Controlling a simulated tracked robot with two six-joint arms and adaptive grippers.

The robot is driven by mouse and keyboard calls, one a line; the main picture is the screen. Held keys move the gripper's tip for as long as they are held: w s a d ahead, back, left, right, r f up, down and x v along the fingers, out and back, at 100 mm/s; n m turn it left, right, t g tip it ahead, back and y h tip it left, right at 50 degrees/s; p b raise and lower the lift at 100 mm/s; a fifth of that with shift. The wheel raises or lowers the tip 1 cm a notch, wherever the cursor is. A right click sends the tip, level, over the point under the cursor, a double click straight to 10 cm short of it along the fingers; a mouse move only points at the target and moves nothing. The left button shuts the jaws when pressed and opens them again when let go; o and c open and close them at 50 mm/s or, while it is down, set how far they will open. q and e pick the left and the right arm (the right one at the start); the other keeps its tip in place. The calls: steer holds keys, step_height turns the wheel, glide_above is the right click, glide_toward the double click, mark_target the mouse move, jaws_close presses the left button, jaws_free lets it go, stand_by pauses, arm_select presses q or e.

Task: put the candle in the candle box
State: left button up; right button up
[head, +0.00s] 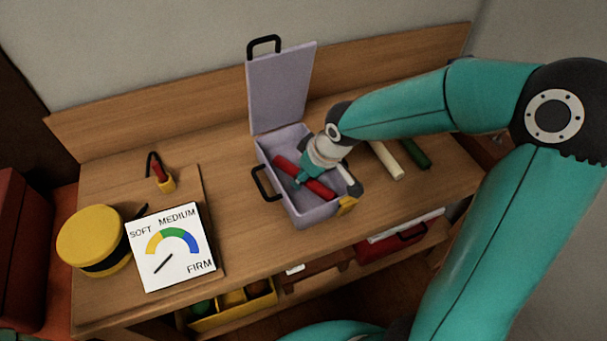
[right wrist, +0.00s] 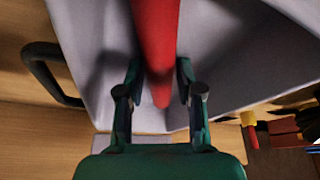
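The red candle (head: 318,190) lies slantwise within the open lavender candle box (head: 312,217), whose lid (head: 280,88) stands raised at the back. My right gripper (head: 301,181) reaches down into the box over the candle's middle. In the right wrist view the red candle (right wrist: 157,40) runs between the two fingertips of the gripper (right wrist: 159,68), which appear to press on its sides. The box's pale wall and floor (right wrist: 95,40) show around it. I cannot tell whether the candle touches the floor. My left gripper is not in view.
A cream stick (head: 387,160) and a green stick (head: 413,153) lie right of the box. On the left are a dial sign (head: 172,248), a yellow round container (head: 92,236) and a small yellow-and-red object (head: 164,180). A lower shelf holds a yellow tray (head: 235,312).

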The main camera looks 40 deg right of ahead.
steer(key=shift+o, duration=0.9)
steer(key=shift+r, duration=0.15)
steer(key=shift+r, duration=0.25)
steer(key=v, duration=1.1)
steer(key=shift+s+r, duration=0.2)
steer(key=shift+s, duration=0.1)
